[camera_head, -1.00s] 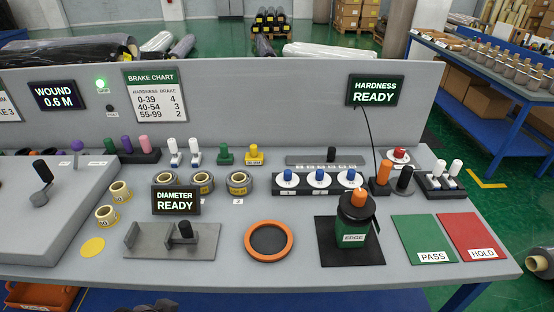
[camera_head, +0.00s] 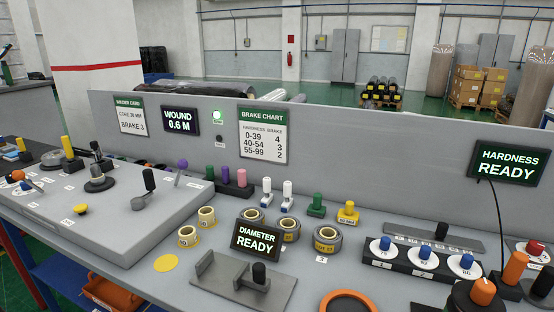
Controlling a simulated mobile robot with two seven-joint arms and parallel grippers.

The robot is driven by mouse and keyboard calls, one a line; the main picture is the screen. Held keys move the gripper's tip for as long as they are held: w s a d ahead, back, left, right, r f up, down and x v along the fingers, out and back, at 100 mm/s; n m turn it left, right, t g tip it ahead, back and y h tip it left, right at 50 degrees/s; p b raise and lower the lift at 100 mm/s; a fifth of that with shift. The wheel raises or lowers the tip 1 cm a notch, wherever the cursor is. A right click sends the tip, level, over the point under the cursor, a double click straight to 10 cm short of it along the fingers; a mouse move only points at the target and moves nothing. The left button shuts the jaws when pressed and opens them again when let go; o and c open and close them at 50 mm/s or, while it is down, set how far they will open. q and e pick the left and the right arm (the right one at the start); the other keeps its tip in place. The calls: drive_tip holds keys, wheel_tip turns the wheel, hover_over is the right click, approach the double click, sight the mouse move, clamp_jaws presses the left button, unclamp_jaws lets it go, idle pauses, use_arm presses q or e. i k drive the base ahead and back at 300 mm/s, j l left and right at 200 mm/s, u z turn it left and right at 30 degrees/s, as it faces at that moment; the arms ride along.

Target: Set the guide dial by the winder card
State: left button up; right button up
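The winder card (camera_head: 133,115) is a white sheet with a green header on the left of the grey back panel. Its lower line reads BRAKE 3; the line above starts with CORE and is small, perhaps 30 MM. On the raised console at the left, a white round dial (camera_head: 27,189) lies at the picture's left edge, with small marks too small to read. A black knob on a round dark base (camera_head: 98,182) stands farther right. I cannot tell which of these is the guide dial. Neither of my grippers is in view.
A crank (camera_head: 146,188), a yellow button (camera_head: 81,209) and a yellow-topped knob (camera_head: 69,149) stand on the console. The WOUND 0.6 M display (camera_head: 180,120) and brake chart (camera_head: 263,134) are on the panel. Rolls (camera_head: 327,238) and the DIAMETER READY display (camera_head: 256,241) are right of the console.

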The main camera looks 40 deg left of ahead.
sight(24, 186)
drive_tip(key=u, duration=2.4)
drive_tip(key=i+j, duration=0.6)
drive_tip(key=j+u, duration=0.05)
drive_tip(key=j, duration=0.05)
